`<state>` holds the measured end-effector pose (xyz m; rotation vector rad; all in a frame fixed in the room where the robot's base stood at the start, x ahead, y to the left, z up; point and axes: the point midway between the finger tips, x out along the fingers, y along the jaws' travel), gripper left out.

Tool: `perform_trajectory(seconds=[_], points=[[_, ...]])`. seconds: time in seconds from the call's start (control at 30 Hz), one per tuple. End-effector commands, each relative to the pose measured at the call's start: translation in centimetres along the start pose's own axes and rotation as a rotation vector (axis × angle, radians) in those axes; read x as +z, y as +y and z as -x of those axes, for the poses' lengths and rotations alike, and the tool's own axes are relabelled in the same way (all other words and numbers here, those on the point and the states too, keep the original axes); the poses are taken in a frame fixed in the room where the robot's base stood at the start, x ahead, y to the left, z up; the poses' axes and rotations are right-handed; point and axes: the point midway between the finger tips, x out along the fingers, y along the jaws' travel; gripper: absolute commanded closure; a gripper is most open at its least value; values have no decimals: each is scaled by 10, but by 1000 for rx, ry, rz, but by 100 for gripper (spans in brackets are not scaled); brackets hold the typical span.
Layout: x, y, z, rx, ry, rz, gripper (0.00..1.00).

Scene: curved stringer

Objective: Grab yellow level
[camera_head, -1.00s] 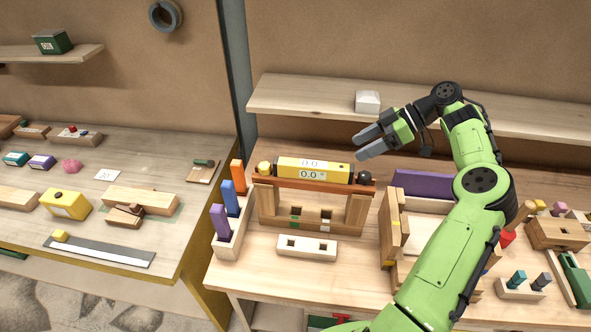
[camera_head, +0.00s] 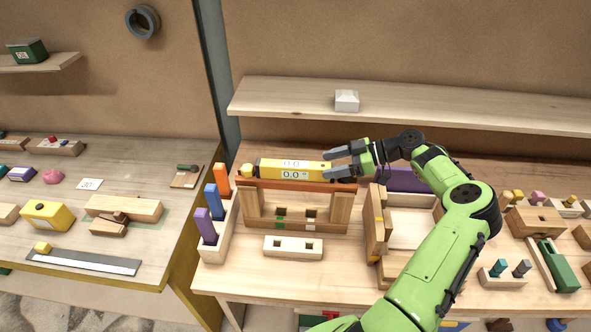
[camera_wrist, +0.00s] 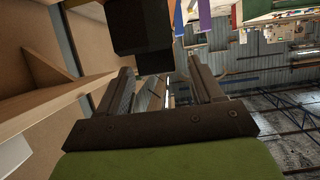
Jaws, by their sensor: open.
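The yellow level (camera_head: 292,170) is a long yellow bar with white "0.0" panels and dark end bands. It lies across the top of a small wooden frame (camera_head: 341,208) with a reddish-brown top bar. My gripper (camera_head: 335,164) is open at the right end of the level, its two grey fingers pointing left. In the head view the fingers overlap the level's right end; I cannot tell whether they touch it. In the wrist view both dark fingers (camera_wrist: 165,92) stand apart, and the level cannot be made out clearly.
A rack with orange, blue and purple pegs (camera_head: 213,245) stands left of the frame. A wooden shelf (camera_head: 440,112) with a white block (camera_head: 346,100) runs behind. A wooden box (camera_head: 411,228) stands right.

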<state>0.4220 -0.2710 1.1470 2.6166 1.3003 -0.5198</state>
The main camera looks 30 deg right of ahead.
Motion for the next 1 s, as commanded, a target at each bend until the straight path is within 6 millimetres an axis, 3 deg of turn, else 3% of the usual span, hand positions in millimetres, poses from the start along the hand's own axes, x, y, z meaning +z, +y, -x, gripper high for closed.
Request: perform_trajectory(seconds=[0.13,0.37,0.8,1.0], points=[[-2,0,-24,-3,0,1,34],[0,0,-28,-1,0,0,34],[-1,0,-28,-1,0,0,98],[-1,0,-28,-1,0,2,100]])
